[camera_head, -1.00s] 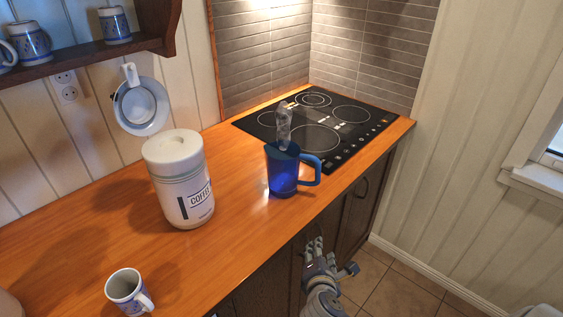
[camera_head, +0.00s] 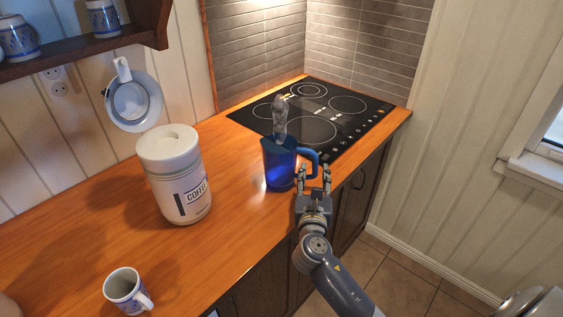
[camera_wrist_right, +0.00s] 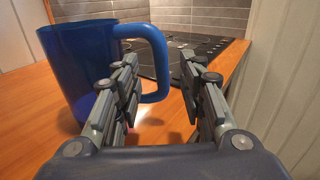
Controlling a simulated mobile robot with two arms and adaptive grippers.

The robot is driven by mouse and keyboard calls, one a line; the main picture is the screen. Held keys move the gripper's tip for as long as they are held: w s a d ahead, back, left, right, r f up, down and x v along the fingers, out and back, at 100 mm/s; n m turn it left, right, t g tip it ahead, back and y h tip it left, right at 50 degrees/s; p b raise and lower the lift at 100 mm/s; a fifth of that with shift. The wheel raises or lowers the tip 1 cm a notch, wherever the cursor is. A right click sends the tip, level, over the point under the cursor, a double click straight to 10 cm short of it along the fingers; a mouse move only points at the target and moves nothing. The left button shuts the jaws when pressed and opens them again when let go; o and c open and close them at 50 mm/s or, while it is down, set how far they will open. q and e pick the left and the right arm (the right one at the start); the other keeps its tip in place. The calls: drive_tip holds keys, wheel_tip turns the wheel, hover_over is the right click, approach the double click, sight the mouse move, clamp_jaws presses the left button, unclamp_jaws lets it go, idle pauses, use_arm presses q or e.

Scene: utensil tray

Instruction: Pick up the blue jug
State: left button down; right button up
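In the right wrist view the jug body (camera_wrist_right: 82,62) is at the left. The handle (camera_wrist_right: 158,62) shows in the gap between the two fingers (camera_wrist_right: 160,75), and the left finger hides part of it. I cannot tell whether they touch. My left gripper is not in view.
A white coffee canister (camera_head: 176,180) stands left of the jug. A patterned mug (camera_head: 126,291) is at the front left of the counter. The black hob (camera_head: 318,118) lies behind the jug. Counter between canister and jug is clear.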

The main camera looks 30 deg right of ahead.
sight(315, 167)
drive_tip(key=shift+p+x, duration=0.55)
drive_tip(key=shift+x, duration=2.1)
drive_tip(key=shift+f, duration=0.15)
drive_tip(key=shift+s, duration=0.1)
drive_tip(key=shift+c, duration=0.4)
clamp_jaws()
